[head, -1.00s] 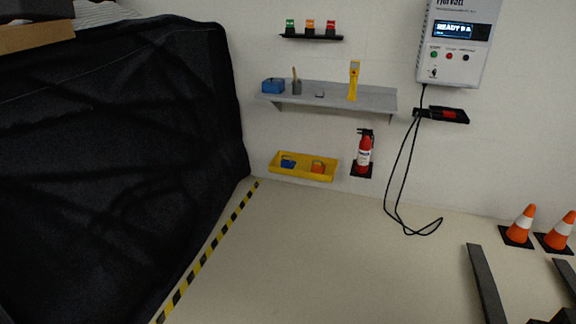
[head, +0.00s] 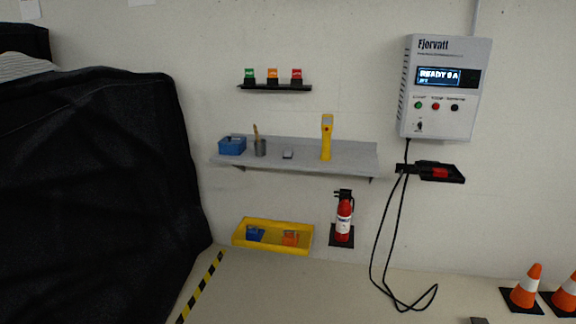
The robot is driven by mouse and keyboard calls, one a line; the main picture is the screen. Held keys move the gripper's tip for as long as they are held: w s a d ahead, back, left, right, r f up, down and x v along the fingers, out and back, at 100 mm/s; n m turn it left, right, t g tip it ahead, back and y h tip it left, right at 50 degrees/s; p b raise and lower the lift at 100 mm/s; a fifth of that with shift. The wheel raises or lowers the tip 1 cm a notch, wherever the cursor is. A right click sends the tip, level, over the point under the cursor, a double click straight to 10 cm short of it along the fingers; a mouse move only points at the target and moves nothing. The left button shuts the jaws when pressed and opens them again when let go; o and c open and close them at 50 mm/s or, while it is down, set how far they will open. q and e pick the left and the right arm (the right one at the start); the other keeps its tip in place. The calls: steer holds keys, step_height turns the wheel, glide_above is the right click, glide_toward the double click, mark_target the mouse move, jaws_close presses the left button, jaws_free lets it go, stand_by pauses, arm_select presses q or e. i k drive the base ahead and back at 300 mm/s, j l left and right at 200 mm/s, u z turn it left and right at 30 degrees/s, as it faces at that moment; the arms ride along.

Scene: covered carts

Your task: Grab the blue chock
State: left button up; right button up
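The blue chock (head: 256,234) sits in the left part of a yellow tray (head: 237,241) low against the back wall, in the head view. An orange chock (head: 290,238) lies beside it on the right in the same tray. The blue chock is small in this view and its lower part is hidden by the tray's front wall. Neither of my grippers shows in the head view.
A grey shelf (head: 360,157) with a blue box (head: 232,146) hangs above the tray. A fire extinguisher (head: 343,220) is right of the tray. A black covered cart (head: 90,190) fills the left. A looped cable (head: 376,262) hangs right. Cones (head: 527,288) stand far right.

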mark_target(253, 234)
steer(key=i, duration=1.15)
steer(key=i+u, duration=0.1)
steer(key=i, duration=1.1)
steer(key=l, duration=0.1)
